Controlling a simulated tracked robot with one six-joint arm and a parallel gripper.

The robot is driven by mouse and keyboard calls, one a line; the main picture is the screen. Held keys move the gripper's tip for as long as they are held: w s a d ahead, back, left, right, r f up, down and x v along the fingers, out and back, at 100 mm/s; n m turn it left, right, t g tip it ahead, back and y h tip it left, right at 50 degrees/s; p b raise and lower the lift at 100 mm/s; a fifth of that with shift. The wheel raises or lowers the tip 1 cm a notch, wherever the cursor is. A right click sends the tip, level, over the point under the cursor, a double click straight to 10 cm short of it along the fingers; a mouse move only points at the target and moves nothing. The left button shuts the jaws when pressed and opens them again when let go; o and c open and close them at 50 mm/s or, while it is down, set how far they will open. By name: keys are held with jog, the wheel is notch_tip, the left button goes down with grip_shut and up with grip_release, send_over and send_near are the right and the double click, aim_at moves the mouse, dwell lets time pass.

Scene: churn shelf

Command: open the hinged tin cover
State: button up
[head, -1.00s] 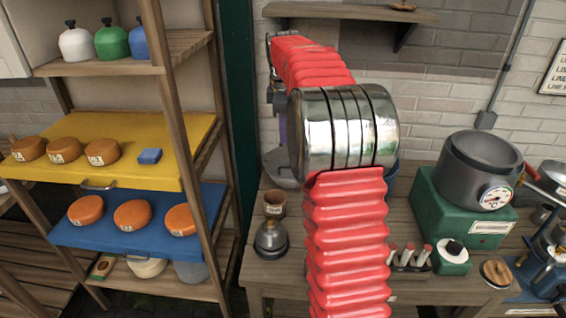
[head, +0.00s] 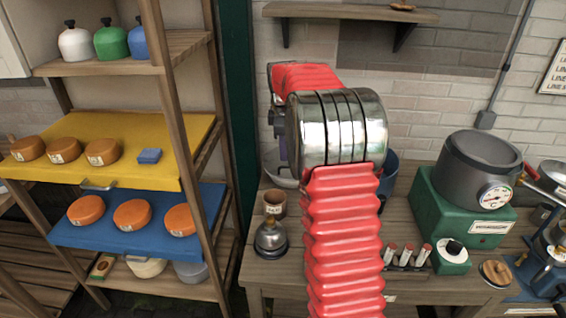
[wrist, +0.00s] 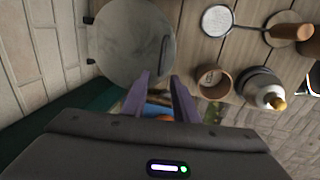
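A round grey disc (wrist: 130,40), apparently the tin cover, lies under my gripper in the wrist view. It has small dark fittings on its left rim and a dark bar near its right side. It looks flat from above; I cannot tell whether it is fully closed. In the head view its grey rim (head: 279,177) shows partly behind my arm. My gripper (wrist: 159,76) has two purple fingers spread apart with nothing between them, near the disc's lower right edge. Contact cannot be told. In the head view my arm hides most of the gripper.
A brown cup (wrist: 213,82) and a grey flask (wrist: 263,90) stand right of the fingers. A round skimmer (wrist: 217,20) lies beyond. In the head view, a blue pot (head: 390,172) stands behind my arm, and a wall shelf (head: 350,13) hangs above.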

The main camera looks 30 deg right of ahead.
aim_at(285, 168)
jog(key=f, duration=0.4)
jog(key=w+f, duration=0.1)
jog(key=f, duration=0.1)
jog(key=shift+d, duration=0.35)
jog(key=shift+c, duration=0.2)
grip_shut()
dwell(0.8)
